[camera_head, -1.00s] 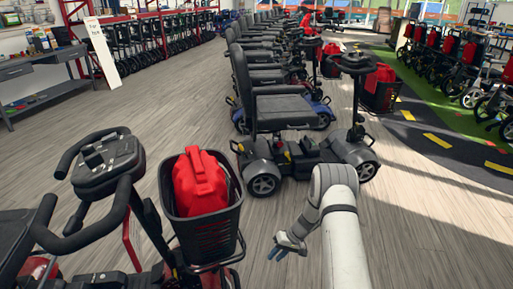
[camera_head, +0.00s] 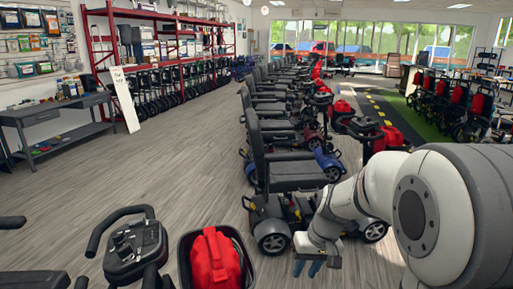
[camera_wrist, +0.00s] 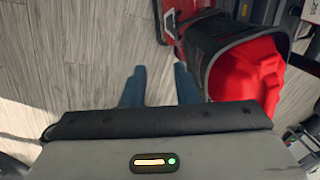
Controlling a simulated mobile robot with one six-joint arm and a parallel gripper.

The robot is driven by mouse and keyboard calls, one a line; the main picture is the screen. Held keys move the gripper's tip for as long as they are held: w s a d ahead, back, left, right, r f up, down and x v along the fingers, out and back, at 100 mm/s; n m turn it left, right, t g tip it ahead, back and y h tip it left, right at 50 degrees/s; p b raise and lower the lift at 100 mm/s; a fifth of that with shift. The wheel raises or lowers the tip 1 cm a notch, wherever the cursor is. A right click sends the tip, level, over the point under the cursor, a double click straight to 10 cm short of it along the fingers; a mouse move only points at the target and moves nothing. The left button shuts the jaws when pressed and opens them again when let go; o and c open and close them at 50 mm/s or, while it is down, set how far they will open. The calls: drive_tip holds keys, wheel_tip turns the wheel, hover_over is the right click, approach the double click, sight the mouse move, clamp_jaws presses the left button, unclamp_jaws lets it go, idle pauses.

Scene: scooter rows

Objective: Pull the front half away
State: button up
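A mobility scooter with a black seat (camera_head: 294,176) stands in the middle of the head view, at the near end of a row. Its handlebar column (camera_head: 364,130) rises at the front, and my arm hides much of its front half. My gripper (camera_head: 308,268) is low in front of the scooter's near side, apart from it in the picture. In the wrist view my gripper (camera_wrist: 160,88) has its two blue fingers apart over bare floor, empty. A black basket with a red bag (camera_wrist: 250,75) is right of the fingers there.
A nearer scooter shows its handlebar (camera_head: 132,250) and a basket with a red bag (camera_head: 215,262) at the bottom left. A workbench (camera_head: 55,115) and red shelving (camera_head: 150,45) stand at the left. Grey floor (camera_head: 170,165) is clear between.

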drive_tip(key=s+d+r+m+t+h+p, duration=0.1)
drive_tip(key=s+r+p, duration=0.6)
drive_tip(key=s+r, duration=0.8)
drive_tip(key=shift+s+d+t+h+p, duration=0.3)
drive_tip(key=shift+s+d+t+h, duration=0.25)
drive_tip(key=shift+d+h, duration=0.3)
drive_tip(key=shift+w, duration=0.1)
